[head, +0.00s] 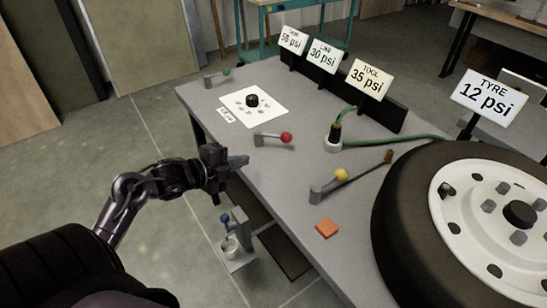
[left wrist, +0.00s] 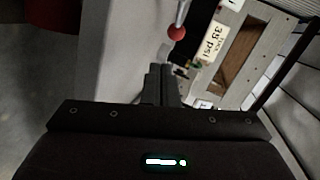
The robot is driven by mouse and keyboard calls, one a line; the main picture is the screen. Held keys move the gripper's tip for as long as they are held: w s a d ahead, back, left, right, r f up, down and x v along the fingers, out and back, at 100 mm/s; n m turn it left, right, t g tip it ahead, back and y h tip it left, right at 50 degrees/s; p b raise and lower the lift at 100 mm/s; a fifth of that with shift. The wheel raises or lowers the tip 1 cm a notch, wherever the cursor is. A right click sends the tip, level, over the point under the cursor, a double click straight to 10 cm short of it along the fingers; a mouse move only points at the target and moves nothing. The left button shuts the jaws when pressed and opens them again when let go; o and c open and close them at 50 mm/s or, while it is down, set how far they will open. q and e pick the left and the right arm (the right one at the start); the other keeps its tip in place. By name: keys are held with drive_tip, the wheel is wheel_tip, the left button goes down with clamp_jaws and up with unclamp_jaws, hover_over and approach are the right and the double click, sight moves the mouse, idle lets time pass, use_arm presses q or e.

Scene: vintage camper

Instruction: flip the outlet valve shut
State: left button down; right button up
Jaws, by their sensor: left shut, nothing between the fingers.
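Several ball-tipped lever valves show in the head view; no label tells me which is the outlet valve. The red-knobbed lever (head: 286,137) lies near the table's left edge, its arm pointing right. The yellow-knobbed lever (head: 341,175) is nearer, its arm slanting up right. The green-knobbed lever (head: 226,72) is at the far left corner. My left gripper (head: 240,161) is shut and empty, just off the table's left edge, below and left of the red knob, apart from it. The red knob (left wrist: 177,33) also shows in the left wrist view, beyond the fingers (left wrist: 160,86). My right gripper is out of view.
The grey table (head: 290,185) carries a white sheet with a black knob (head: 252,100), psi signs (head: 369,79), a green hose (head: 402,138), an orange block (head: 327,228) and a large tyre (head: 405,215). A blue-knobbed device (head: 237,247) stands below its left edge.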

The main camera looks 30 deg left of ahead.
use_arm(q)
drive_tip(key=shift+s+a+m, duration=0.1)
drive_tip(key=shift+a+m, duration=0.35)
drive_tip(key=shift+m, duration=0.65)
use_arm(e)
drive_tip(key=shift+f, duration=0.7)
use_arm(q)
drive_tip(key=x, duration=1)
drive_tip(key=shift+f, duration=0.1)
drive_tip(key=w, duration=0.2)
drive_tip(key=shift+w+d+r, duration=0.3)
drive_tip(key=shift+r, duration=0.05)
drive_tip(key=shift+w+d+p, duration=0.15)
drive_tip(key=shift+w+p, duration=0.2)
drive_tip(key=shift+w, duration=0.25)
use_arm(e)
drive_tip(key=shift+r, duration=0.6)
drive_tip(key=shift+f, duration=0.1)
